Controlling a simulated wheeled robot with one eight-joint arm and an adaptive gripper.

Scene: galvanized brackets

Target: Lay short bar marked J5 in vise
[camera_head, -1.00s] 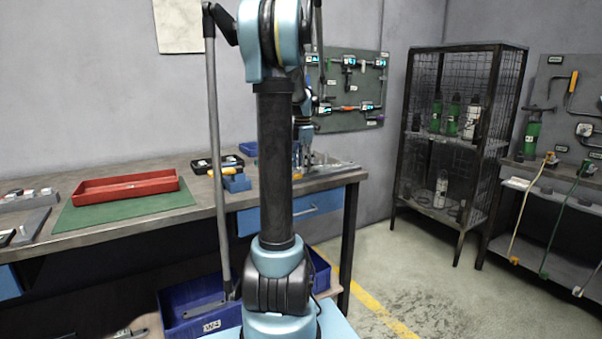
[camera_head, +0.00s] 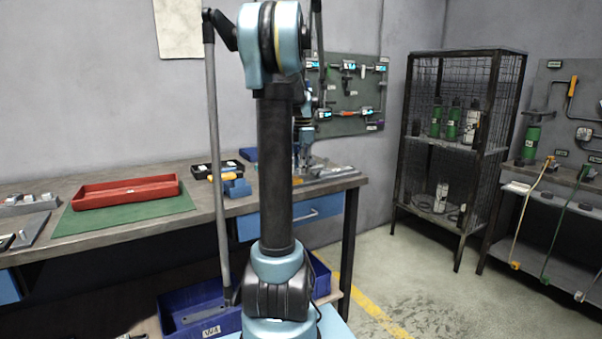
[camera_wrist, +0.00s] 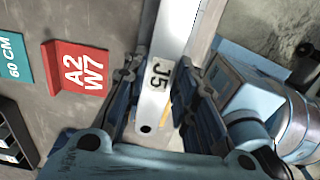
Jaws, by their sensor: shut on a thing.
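The short bar marked J5 (camera_wrist: 152,102) is a pale metal bar with a hole near its lower end in the wrist view. My gripper (camera_wrist: 160,72) is shut on it, with dark fingers along both sides and the label between them. In the head view my gripper (camera_head: 303,163) is low over the right end of the workbench, partly hidden behind my arm; the bar cannot be made out there. A blue block (camera_head: 237,188) at the bench's front edge may be the vise, but I cannot tell for sure.
Metal pieces (camera_head: 335,174) lie on the bench's right end. A black tray (camera_head: 205,169) and a red tray (camera_head: 110,195) on a green mat (camera_head: 75,222) stand left. A red A2 W7 tag (camera_wrist: 78,70) and teal 60 CM tag (camera_wrist: 12,60) lie left of the bar.

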